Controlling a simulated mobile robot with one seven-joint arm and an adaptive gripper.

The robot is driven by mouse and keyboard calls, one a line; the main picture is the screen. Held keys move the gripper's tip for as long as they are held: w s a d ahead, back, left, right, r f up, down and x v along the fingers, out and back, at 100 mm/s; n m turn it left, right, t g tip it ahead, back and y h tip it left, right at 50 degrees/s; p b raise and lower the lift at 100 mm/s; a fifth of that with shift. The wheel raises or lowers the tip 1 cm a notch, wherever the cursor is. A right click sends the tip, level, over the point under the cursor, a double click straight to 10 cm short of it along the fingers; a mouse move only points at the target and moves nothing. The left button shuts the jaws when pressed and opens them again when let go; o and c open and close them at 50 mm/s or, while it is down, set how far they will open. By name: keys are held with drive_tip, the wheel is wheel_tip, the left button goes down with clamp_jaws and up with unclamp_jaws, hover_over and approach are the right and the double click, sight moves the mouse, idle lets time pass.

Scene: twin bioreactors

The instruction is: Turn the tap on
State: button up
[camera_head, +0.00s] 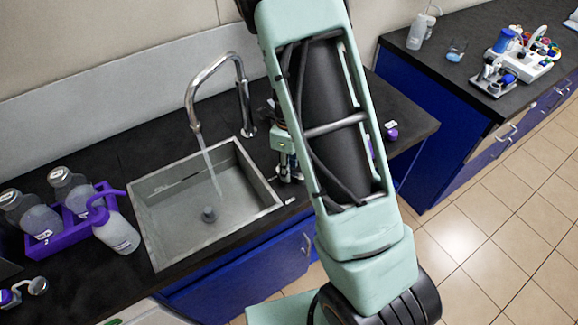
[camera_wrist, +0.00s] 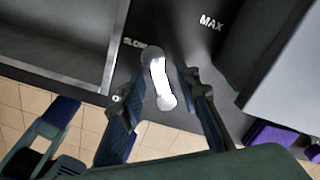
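The chrome tap (camera_head: 193,100) arches over the sink, and a stream of water (camera_head: 211,170) runs from its spout into the basin. In the wrist view a pale metal handle (camera_wrist: 158,78) lies between the two dark fingers of my gripper (camera_wrist: 163,76). The fingers are spread on either side of it, with a visible gap at least on the right, so my gripper looks open. The word "SLOW" shows left of the handle and "MAX" to its upper right. In the head view my gripper (camera_head: 287,160) is by the sink's right edge, partly hidden by my arm.
The steel sink (camera_head: 150,220) is set in the dark counter (camera_head: 120,155). A purple rack (camera_head: 72,232) with bottles and a purple-topped wash bottle (camera_head: 118,235) stand left of it. A second counter (camera_head: 460,45) with lab equipment is at the right, beyond tiled floor.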

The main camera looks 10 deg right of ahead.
wheel_tip(320, 180, up, 12)
idle(0.7)
